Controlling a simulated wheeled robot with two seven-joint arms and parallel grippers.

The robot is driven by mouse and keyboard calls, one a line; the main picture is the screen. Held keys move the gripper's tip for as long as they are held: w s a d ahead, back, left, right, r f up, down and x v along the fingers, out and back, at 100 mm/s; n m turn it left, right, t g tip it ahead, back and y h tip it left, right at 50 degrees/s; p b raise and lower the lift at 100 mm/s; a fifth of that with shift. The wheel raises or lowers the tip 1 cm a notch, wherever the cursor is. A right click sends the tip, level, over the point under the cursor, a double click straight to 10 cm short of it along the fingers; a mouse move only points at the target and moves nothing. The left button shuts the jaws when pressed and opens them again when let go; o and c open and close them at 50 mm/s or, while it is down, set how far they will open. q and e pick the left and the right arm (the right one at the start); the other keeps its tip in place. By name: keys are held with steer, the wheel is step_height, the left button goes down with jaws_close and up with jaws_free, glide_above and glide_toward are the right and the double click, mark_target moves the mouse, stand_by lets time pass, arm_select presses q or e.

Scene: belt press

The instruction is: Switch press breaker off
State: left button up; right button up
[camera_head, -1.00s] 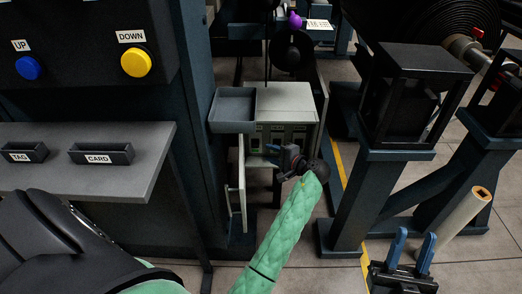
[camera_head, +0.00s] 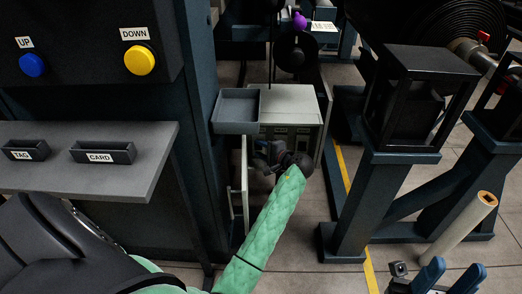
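The grey breaker cabinet (camera_head: 290,105) stands low in the middle of the view, with its door (camera_head: 243,185) swung open to the left. Small labelled units (camera_head: 281,131) sit in a row inside its front; their labels and switch positions are too small to read. My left gripper (camera_head: 262,152) is at the open front, just below these labels, and its dark wrist hides the lower part of the cabinet. Its fingers are in shadow, so I cannot tell their gap or contact. My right gripper (camera_head: 449,274) is at the bottom right, its blue fingers apart and empty, far from the cabinet.
A grey open tray (camera_head: 236,110) is at the cabinet's upper left. A panel with a blue UP button (camera_head: 32,65) and yellow DOWN button (camera_head: 139,60) stands left, above a shelf (camera_head: 100,178) with TAG and CARD holders. A dark machine frame (camera_head: 372,200) stands close on the right.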

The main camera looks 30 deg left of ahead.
arm_select(q)
jaws_close()
steer(key=shift+f, duration=0.1)
